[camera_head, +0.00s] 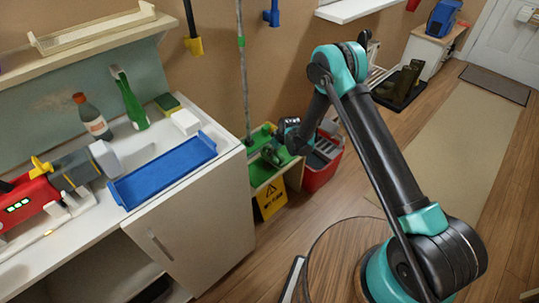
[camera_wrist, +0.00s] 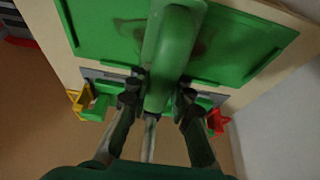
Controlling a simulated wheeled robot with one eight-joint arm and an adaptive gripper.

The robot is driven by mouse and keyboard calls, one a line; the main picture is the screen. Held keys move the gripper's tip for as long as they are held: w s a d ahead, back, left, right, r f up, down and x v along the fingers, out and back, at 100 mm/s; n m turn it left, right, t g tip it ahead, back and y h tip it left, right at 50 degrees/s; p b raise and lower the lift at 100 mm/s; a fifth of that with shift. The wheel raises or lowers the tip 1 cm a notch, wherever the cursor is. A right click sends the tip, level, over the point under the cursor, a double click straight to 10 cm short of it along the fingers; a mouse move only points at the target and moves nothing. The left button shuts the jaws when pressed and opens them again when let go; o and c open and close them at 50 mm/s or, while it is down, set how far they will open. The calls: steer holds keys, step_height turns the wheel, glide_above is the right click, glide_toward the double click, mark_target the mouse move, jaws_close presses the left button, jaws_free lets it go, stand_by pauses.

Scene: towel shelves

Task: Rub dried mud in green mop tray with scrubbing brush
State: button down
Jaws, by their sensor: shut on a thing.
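The green mop tray (camera_wrist: 88,45) fills the top of the wrist view, with dark brown smears of dried mud (camera_wrist: 205,38) on its floor. In the head view the tray (camera_head: 260,172) sits low beside the white cabinet, partly hidden by my arm. My gripper (camera_wrist: 159,98) is shut on the green scrubbing brush (camera_wrist: 168,50), whose long body reaches out over the middle of the tray between the mud marks. The brush's bristles are hidden, so I cannot tell whether they touch the mud. In the head view my gripper (camera_head: 272,150) is small over the tray.
A mop pole (camera_head: 241,60) stands behind the tray. A red bucket (camera_head: 322,165) is right of it, and a yellow warning sign (camera_head: 271,197) hangs in front. The white cabinet (camera_head: 200,225) bounds the left. Wooden floor is open at the right.

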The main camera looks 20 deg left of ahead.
steer(key=shift+w+d, duration=0.45)
steer(key=shift+w, duration=0.7)
steer(key=shift+w+d, duration=0.5)
steer(key=shift+w, duration=0.6)
steer(key=shift+w+d, duration=0.45)
steer(key=shift+w, duration=0.7)
step_height(320, 180, up, 6)
steer(key=shift+r, duration=1.5)
